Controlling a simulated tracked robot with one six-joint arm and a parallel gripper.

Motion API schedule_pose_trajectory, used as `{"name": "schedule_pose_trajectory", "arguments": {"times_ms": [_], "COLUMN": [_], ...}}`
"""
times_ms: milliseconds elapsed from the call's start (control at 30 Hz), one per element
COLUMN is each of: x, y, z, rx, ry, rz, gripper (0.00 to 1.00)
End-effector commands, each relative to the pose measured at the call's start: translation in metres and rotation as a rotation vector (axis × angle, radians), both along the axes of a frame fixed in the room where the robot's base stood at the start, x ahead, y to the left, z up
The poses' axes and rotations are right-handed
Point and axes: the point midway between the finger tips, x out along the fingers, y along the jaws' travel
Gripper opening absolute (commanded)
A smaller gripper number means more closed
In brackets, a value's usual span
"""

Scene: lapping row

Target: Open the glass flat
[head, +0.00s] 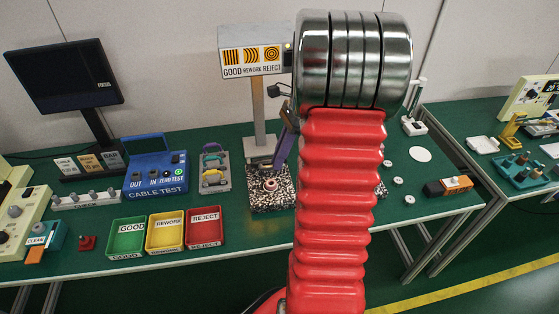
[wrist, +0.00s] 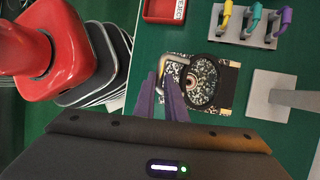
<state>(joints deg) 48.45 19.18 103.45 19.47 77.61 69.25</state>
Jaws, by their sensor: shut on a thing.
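The glass flat (wrist: 201,82) shows in the wrist view as a clear round pane in a black ring over a speckled granite block (wrist: 179,61). A small copper-coloured round part shows through its middle. A bent metal handle (wrist: 186,66) sits at its left side. My gripper (wrist: 165,72) has its purple fingers closed on that handle. In the head view my gripper (head: 279,160) reaches down over the granite block (head: 268,203), and my red arm hides part of the block's right side. I cannot tell how far the flat is tilted.
Red (head: 205,242), yellow (head: 165,247) and green (head: 127,252) bins stand left in front. A cable tester (head: 155,178) and a rack of coloured handles (head: 214,170) lie left. Small discs lie right of my arm.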

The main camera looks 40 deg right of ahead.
Motion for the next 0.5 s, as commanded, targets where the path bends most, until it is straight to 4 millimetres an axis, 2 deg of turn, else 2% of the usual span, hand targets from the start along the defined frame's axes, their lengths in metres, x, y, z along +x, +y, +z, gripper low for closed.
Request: {"name": "schedule_pose_trajectory", "arguments": {"times_ms": [33, 233, 267, 500], "x": [0.0061, 0.0068, 0.0069, 0.0062], "y": [-0.0069, -0.0059, -0.0059, -0.0046], "z": [-0.0025, -0.0027, -0.0027, -0.0023], "rx": [-0.023, -0.022, -0.022, -0.020], "ry": [-0.016, -0.016, -0.017, -0.015], "rz": [-0.007, -0.006, -0.005, -0.004], "gripper": [0.00, 0.00, 0.13, 0.29]}}
